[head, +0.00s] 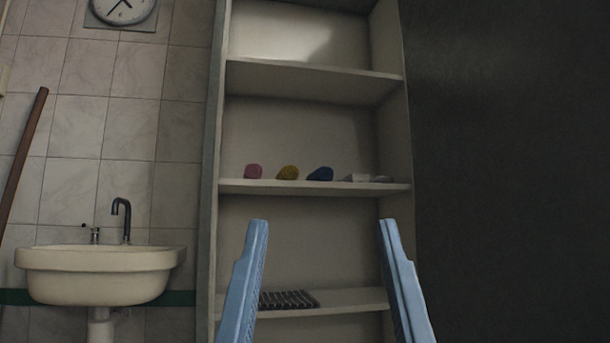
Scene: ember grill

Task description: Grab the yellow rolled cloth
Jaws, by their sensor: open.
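The yellow rolled cloth (288,173) lies on the middle shelf of a pale shelf unit. A pink rolled cloth (253,171) is to its left and a blue rolled cloth (320,174) to its right, each a small gap away. My gripper (317,225) is open and empty, with its two blue fingers wide apart at the bottom of the view. The fingertips appear lower in the picture than the yellow cloth and well in front of the shelf. Nothing hides the cloth.
A dark striped item (288,300) lies on the lower shelf. A sink (100,272) with a tap stands left, and a dark wall (510,170) is at right.

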